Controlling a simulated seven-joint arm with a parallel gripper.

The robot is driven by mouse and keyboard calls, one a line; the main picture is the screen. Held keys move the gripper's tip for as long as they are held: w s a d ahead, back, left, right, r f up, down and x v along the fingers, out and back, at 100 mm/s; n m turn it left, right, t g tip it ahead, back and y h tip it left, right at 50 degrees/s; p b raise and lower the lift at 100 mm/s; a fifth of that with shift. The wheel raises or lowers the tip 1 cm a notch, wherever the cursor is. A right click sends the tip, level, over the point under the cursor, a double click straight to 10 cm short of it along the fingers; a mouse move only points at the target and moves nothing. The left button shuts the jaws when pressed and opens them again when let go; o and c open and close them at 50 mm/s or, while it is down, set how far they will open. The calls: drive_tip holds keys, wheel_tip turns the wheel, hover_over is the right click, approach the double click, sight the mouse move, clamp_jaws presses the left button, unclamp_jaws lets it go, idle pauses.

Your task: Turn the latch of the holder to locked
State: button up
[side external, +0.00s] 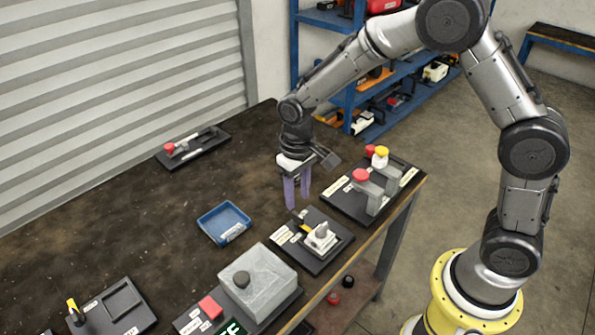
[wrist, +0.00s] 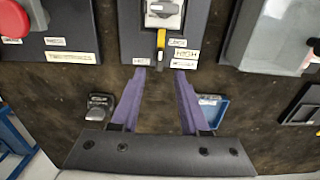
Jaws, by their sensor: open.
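The likely holder is a black plate (side external: 334,260) with a white and grey block (side external: 321,237) and a small yellow-tipped lever (side external: 305,227); its small labels are not clearly readable. In the wrist view the lever (wrist: 161,42) points down from the grey block (wrist: 163,12), between small labels. I cannot tell whether it stands at locked. My gripper (side external: 297,204) has two purple fingers pointing down, apart and empty, above the table just behind the plate. In the wrist view the fingertips (wrist: 160,73) lie just below the plate's near edge, either side of the lever's line, not touching it.
A plate with red and yellow knobs (side external: 361,176) stands close on the right. A blue tray (side external: 224,223) lies left, a grey box (side external: 258,283) in front. A plate with a red-knobbed lever (side external: 170,148) is at the back. The table's middle left is clear.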

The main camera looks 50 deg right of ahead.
wheel_tip(320, 180, up, 8)
drive_tip(key=shift+f, duration=0.2)
wheel_tip(320, 180, up, 9)
drive_tip(key=t, duration=0.2)
hover_over(298, 214)
drive_tip(key=s+d, duration=0.2)
drive_tip(key=d, duration=0.1)
drive_tip(key=s+d+r+m+t, duration=0.1)
drive_tip(key=s+d+r+t, duration=0.15)
drive_tip(key=s+r, duration=0.5)
drive_tip(key=s+d+f, duration=0.1)
drive_tip(key=s+f, duration=0.2)
drive_tip(key=s, duration=0.4)
drive_tip(key=s+f+n+t, duration=0.1)
drive_tip(key=s+f, duration=0.1)
drive_tip(key=s, duration=0.5)
drive_tip(key=shift+d+f, duration=0.4)
